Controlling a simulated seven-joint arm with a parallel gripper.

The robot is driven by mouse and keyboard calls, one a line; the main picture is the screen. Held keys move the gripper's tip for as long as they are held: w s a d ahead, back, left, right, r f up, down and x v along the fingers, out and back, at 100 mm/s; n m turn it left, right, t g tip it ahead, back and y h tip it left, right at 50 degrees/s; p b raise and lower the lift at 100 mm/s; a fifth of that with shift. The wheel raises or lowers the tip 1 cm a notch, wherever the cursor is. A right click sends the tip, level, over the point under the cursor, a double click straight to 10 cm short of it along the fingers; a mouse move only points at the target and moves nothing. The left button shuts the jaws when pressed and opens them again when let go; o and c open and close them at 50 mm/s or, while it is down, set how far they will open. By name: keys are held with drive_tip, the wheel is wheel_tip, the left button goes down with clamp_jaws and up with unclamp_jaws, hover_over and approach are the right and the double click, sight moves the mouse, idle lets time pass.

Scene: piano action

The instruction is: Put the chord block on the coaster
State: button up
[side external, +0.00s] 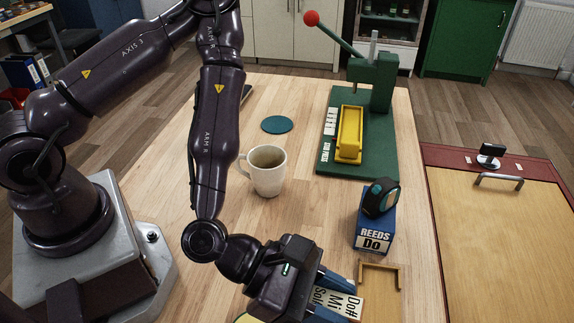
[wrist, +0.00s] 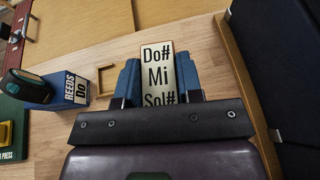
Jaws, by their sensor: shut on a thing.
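The chord block, a pale block lettered "Do# Mi Sol#", shows in the wrist view (wrist: 157,72) and at the bottom of the side external view (side external: 346,302). My gripper (side external: 338,297) has its blue fingers on either side of the block and is shut on it; the fingers also show in the wrist view (wrist: 158,84). The coaster (side external: 277,125), a flat dark teal disc, lies bare on the table behind the white mug, far from my gripper. Part of the block is hidden by my gripper.
A white mug (side external: 267,171) stands between my gripper and the coaster. A blue "REEDS Do" box (side external: 373,236) with a dark and teal device (side external: 381,197) on top stands at right. A green press (side external: 372,85) with a yellow trough (side external: 349,135) stands behind. A small wooden frame (side external: 379,268) lies near my gripper.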

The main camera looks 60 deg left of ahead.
drive_tip(key=w+a+n+t+y, duration=0.35)
drive_tip(key=w+a, duration=0.45)
drive_tip(key=a, duration=0.3)
drive_tip(key=w+a+n+t+y, duration=0.2)
drive_tip(key=w+a+n+y, duration=0.3)
drive_tip(key=w+a, duration=0.5)
drive_tip(key=s+a+n+g+y, duration=0.2)
drive_tip(key=a+n+y, duration=0.35)
drive_tip(key=a, duration=0.85)
drive_tip(key=s+a+n+g+y, duration=0.15)
drive_tip(key=a+n+y, duration=0.4)
drive_tip(key=a, duration=0.95)
hover_over(277, 124)
drive_tip(key=shift+g+y, duration=0.3)
drive_tip(key=shift+y, duration=0.05)
drive_tip(key=f, duration=0.8)
drive_tip(key=shift+s+d+f, duration=0.15)
drive_tip(key=shift+s+f, duration=0.05)
drive_tip(key=shift+s, duration=0.1)
drive_tip(key=shift+w+f, duration=0.3)
drive_tip(key=shift+f, duration=1.65)
drive_tip(key=shift+f, duration=0.1)
